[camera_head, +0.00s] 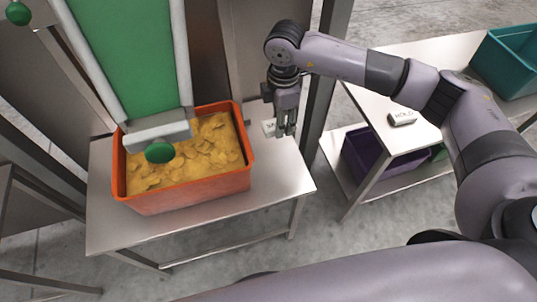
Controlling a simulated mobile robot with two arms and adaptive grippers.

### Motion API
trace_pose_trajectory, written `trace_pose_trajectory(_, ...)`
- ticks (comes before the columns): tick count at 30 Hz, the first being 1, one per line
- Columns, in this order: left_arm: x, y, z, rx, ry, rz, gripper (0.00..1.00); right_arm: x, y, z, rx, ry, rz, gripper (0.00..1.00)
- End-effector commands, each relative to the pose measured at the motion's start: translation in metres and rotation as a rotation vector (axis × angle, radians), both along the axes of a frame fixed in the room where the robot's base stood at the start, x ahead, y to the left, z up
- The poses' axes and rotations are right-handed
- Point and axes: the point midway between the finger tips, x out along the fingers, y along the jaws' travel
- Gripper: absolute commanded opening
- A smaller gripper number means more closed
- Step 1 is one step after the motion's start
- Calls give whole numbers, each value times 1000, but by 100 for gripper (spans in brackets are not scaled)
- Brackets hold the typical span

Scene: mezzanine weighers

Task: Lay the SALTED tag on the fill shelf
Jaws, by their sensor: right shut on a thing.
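The white SALTED tag (267,127) shows beside the orange crate, over the right part of the steel fill shelf (285,179). Only its first letters show, and my right gripper hides the rest. My right gripper (286,132) points down and is shut on the tag. I cannot tell whether the tag touches the shelf top or is held just above it. My left gripper is not in view.
An orange crate (190,198) full of chips fills most of the shelf, under a green conveyor (130,50). At right, a steel table (425,62) bears a HOLD tag (402,118) and a teal crate (512,62). A purple crate (366,152) sits below.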

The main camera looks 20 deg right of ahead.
Motion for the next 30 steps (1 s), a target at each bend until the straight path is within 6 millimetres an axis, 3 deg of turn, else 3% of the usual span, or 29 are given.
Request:
trace_pose_trajectory(12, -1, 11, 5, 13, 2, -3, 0, -1, 0, -108, 0, 2, 0, 13)
trace_pose_trajectory(27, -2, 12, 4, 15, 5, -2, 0, -1, 0, -168, 0, 1, 0, 13)
trace_pose_trajectory(30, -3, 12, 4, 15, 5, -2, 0, 0, 1, -172, 1, -1, 1, 13)
